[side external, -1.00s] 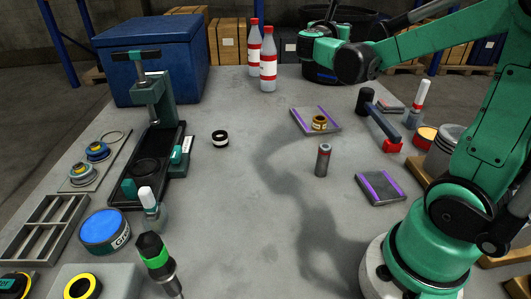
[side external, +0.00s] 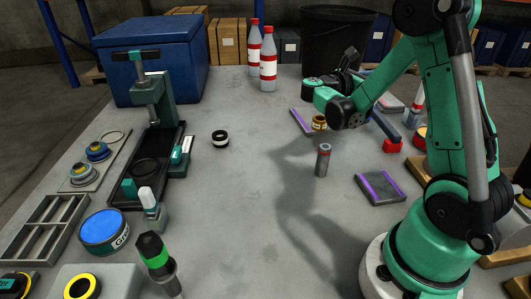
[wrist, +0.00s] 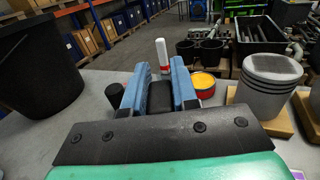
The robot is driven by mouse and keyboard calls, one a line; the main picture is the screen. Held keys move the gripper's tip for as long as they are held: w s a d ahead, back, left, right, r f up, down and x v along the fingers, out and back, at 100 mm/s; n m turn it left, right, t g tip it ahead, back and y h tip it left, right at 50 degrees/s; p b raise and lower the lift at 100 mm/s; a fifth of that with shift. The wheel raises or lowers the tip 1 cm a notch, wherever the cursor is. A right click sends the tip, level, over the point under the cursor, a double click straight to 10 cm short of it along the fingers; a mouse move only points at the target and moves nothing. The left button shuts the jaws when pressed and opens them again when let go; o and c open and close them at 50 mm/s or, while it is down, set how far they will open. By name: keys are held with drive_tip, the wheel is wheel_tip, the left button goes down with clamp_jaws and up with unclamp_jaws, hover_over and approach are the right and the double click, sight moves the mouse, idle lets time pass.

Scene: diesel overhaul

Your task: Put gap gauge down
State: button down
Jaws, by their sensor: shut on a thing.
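In the wrist view, my gripper (wrist: 159,80) has its two blue fingers closed on a dark, blocky piece (wrist: 160,99), which I take to be the gap gauge. Most of it is hidden between the fingers, so its full shape does not show. In the side view, my gripper (side external: 347,62) is raised above the far right part of the bench, in front of the black bin. The held piece cannot be made out clearly there.
Purple-edged trays (side external: 380,188) and a grey cylinder (side external: 323,160) stand below my arm. A red-and-blue tool (side external: 392,146) lies to the right. The black bin (side external: 325,30) rises behind. The bench middle (side external: 250,190) is clear. A press (side external: 152,120) stands left.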

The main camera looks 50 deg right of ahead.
drive_tip(key=shift+f, duration=3.85)
drive_tip(key=c, duration=0.7)
unclamp_jaws()
drive_tip(key=shift+a, duration=0.1)
drive_tip(key=w+a+r+m+t+y, duration=0.1)
drive_tip(key=w+a+m+t+y, duration=0.2)
drive_tip(key=a, duration=0.4)
drive_tip(key=w+a+r+t+y, duration=0.25)
drive_tip(key=w+a+t, duration=0.2)
drive_tip(key=a, duration=0.25)
drive_tip(key=s+a+m+t+y, duration=0.1)
drive_tip(key=a+m+t+y, duration=0.1)
drive_tip(key=a+m+y, duration=0.1)
drive_tip(key=s+a+m+t+y, duration=0.1)
drive_tip(key=a+m+t+y, duration=0.1)
drive_tip(key=a+m+y, duration=0.2)
drive_tip(key=s+a+m+t+y, duration=0.1)
drive_tip(key=a+m+t+y, duration=0.1)
drive_tip(key=a, duration=0.5)
drive_tip(key=shift+s+a+r+m+t+y, duration=0.1)
drive_tip(key=shift+s+r+m+t+y, duration=0.1)
drive_tip(key=shift+m+y, duration=0.25)
drive_tip(key=shift+s+a+r+m+t+y, duration=0.15)
drive_tip(key=shift+s+m+y, duration=0.1)
drive_tip(key=shift+y, duration=0.35)
